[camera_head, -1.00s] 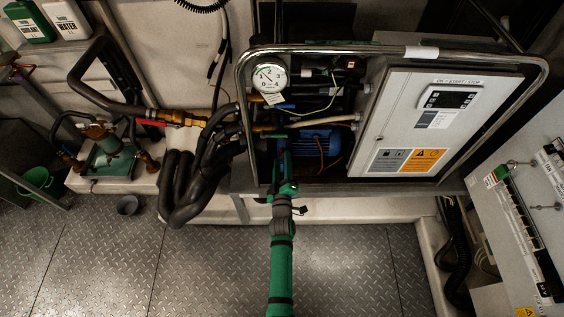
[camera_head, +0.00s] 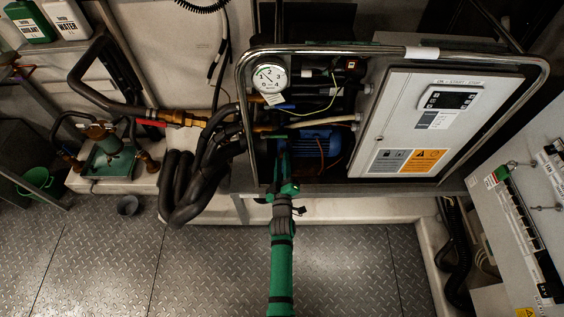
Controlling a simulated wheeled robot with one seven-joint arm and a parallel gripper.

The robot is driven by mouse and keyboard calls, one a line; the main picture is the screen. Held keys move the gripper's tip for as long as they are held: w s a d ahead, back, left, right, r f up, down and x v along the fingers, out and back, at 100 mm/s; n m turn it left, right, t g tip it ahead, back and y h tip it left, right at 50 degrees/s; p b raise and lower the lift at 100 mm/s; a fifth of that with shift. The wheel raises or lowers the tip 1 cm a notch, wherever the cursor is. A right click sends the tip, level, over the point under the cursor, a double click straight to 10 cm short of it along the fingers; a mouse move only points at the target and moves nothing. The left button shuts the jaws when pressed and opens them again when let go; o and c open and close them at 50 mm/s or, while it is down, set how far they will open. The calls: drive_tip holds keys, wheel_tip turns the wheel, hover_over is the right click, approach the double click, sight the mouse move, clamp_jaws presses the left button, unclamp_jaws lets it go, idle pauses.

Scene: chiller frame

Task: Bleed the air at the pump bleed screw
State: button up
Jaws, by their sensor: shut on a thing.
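The blue pump motor (camera_head: 318,143) sits low in the open bay of the chiller frame. My green arm reaches up from the bottom of the picture into this bay. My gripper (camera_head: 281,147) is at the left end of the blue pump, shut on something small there. The bleed screw and the fingertips cannot be made out; the arm and the dark bay hide them. A round white pressure gauge (camera_head: 269,78) with a tag is above my gripper.
A chrome tube frame (camera_head: 240,100) surrounds the bay. The grey control box (camera_head: 425,122) stands to the right. Thick black hoses (camera_head: 180,185) hang at the left. A green pump unit (camera_head: 108,158), a dark cup (camera_head: 128,205) and a green bucket (camera_head: 36,181) are farther left. The floor plate (camera_head: 190,270) is clear.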

drive_tip(key=m, duration=1)
drive_tip(key=shift+f, duration=0.1)
drive_tip(key=shift+s, duration=0.1)
idle(0.4)
drive_tip(key=o, duration=1)
drive_tip(key=shift+o, duration=0.2)
